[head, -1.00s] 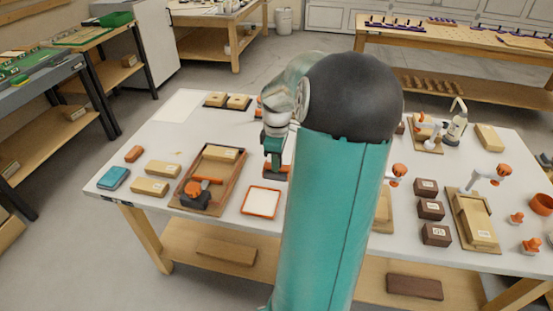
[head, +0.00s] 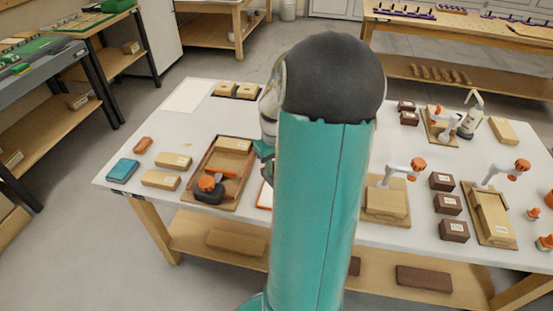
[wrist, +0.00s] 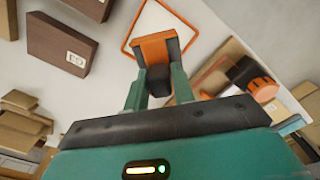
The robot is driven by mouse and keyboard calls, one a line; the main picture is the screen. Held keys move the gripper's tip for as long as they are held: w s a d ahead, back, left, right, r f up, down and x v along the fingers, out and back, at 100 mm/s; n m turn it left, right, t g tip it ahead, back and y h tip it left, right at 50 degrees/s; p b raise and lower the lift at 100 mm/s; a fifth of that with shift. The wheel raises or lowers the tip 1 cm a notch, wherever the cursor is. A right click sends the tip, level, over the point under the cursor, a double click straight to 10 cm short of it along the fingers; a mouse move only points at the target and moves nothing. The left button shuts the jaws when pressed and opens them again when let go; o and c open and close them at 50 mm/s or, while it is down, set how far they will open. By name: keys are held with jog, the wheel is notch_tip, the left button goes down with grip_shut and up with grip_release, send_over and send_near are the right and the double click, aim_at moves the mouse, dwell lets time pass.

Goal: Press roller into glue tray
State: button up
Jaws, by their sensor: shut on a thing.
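The roller (wrist: 154,46), an orange frame with a dark handle, is held between the fingers of my gripper (wrist: 160,84). The fingers are shut on the dark handle. The glue tray (wrist: 131,27), with a white inside and a thin orange rim, lies beyond the roller in the wrist view. The roller overlaps the tray's near part there; I cannot tell whether they touch. In the head view only a sliver of the glue tray (head: 264,197) shows beside my arm, which hides the roller and most of my gripper.
A wooden tray (head: 233,188) with an orange and black tool (head: 209,188) stands left of the glue tray. Dark labelled boxes (head: 447,204) and wooden fixtures (head: 387,203) with white-and-orange clamps are at the right.

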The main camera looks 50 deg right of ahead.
jog(key=shift+s+f, duration=0.2)
jog(key=shift+s, duration=0.15)
jog(key=shift+w+f, duration=0.1)
jog(key=shift+f, duration=0.3)
jog(key=f, duration=0.4)
jog(key=shift+s, duration=0.25)
jog(key=shift+w+f, duration=0.1)
jog(key=shift+f, duration=0.35)
jog(key=shift+f, duration=0.65)
dwell(1.1)
jog(key=shift+r, duration=0.1)
jog(key=shift+r, duration=3.45)
